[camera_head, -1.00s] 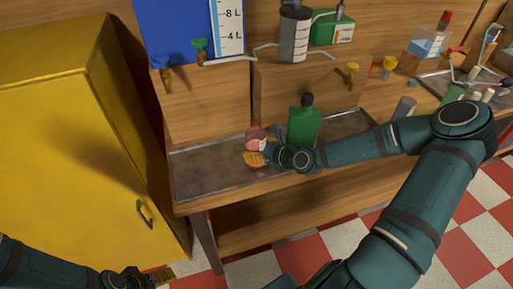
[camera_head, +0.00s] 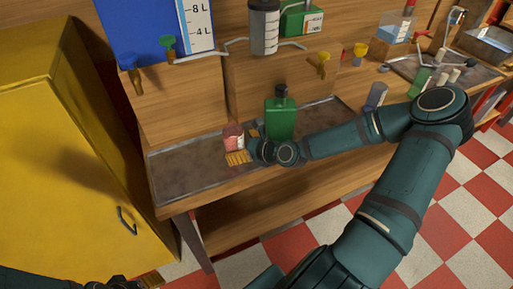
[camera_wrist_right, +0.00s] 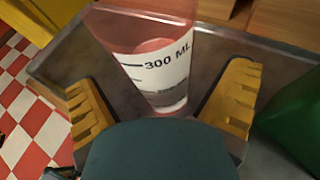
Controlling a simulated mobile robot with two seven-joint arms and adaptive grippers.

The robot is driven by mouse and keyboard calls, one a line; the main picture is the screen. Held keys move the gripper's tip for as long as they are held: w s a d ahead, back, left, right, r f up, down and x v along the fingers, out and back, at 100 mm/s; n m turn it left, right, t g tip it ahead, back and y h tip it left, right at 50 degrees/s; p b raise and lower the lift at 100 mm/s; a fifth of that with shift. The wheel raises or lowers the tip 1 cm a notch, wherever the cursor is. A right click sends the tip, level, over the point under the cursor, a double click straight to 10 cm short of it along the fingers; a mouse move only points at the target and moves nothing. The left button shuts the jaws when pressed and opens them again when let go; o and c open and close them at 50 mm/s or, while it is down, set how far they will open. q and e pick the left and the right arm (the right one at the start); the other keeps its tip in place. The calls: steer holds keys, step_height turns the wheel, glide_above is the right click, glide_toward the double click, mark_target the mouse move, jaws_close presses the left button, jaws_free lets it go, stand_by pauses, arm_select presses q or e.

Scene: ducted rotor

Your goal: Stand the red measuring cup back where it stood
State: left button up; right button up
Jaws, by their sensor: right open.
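The red measuring cup (camera_head: 233,136) stands, seemingly upright, on the grey metal tray (camera_head: 185,160) of the bench. In the right wrist view the cup (camera_wrist_right: 150,50) is translucent red with a white scale reading 300 ML. My right gripper (camera_head: 246,146) is open beside the cup. In the wrist view its yellow fingers (camera_wrist_right: 162,105) lie on either side of the cup's lower part, with gaps on both sides. My wrist body hides the near part of the tray there. My left gripper (camera_head: 150,279) is at the bottom left edge, mostly cut off, away from the bench.
A green bottle (camera_head: 280,117) with a dark cap stands on the tray just right of the cup. A wooden box front (camera_head: 180,108) with taps rises behind. A yellow cabinet (camera_head: 65,150) stands left. The tray's left part is clear.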

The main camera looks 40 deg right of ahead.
steer(key=v, duration=1)
steer(key=shift+s+r, duration=0.15)
steer(key=shift+s, duration=0.05)
